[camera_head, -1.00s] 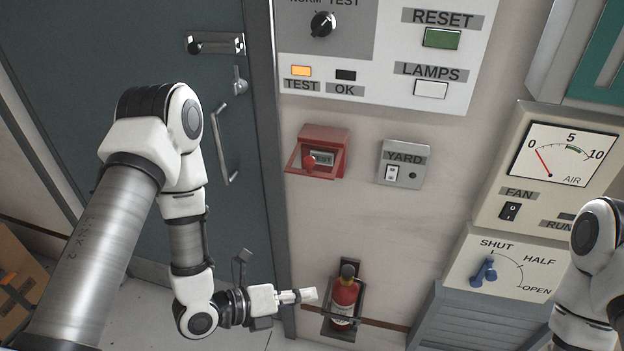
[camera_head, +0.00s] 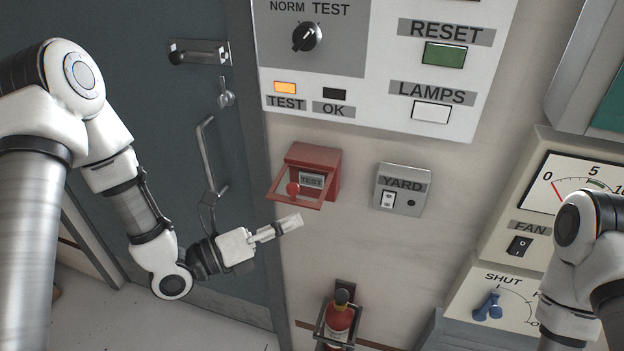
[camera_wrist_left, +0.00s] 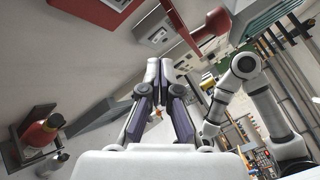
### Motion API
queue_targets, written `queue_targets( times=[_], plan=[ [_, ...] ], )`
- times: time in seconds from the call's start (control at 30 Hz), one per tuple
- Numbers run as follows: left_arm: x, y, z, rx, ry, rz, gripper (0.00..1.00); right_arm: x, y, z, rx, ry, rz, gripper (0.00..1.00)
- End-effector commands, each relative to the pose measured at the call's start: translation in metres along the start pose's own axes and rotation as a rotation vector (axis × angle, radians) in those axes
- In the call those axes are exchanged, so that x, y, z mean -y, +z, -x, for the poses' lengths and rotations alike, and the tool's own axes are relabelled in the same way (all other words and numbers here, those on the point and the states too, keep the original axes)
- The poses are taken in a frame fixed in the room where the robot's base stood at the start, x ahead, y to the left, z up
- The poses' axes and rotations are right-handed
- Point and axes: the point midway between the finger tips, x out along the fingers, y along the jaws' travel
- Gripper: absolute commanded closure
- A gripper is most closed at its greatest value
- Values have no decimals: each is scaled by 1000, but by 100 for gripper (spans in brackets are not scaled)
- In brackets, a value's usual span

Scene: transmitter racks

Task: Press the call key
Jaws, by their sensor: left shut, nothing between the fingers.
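No key with a readable CALL label shows. The shut fingers also show in the left wrist view (camera_wrist_left: 160,112). My right arm shows at the right edge; its gripper is not seen.
A grey YARD switch box (camera_head: 402,190) is right of the red box. The upper panel has a RESET button (camera_head: 445,54) and LAMPS button (camera_head: 432,112). A door handle (camera_head: 207,160) is left of the wall.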

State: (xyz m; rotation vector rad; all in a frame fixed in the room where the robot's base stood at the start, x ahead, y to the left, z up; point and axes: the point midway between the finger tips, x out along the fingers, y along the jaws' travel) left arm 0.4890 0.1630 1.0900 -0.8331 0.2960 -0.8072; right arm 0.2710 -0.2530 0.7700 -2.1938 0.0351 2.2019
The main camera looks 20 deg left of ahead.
Motion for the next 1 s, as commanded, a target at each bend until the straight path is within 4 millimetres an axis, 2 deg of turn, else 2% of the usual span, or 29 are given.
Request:
queue_targets(
  times=[0.37,0.53,1.0],
  plan=[
    [-25,27,-37,-2,-2,-3,100,0,0,11,0,0,0,60],
    [-38,35,-51,-1,-1,-3,100,0,0,1,1,0,0,60],
    [-41,42,-58,0,-1,1,100,0,0,0,0,0,0,60]
  ],
)
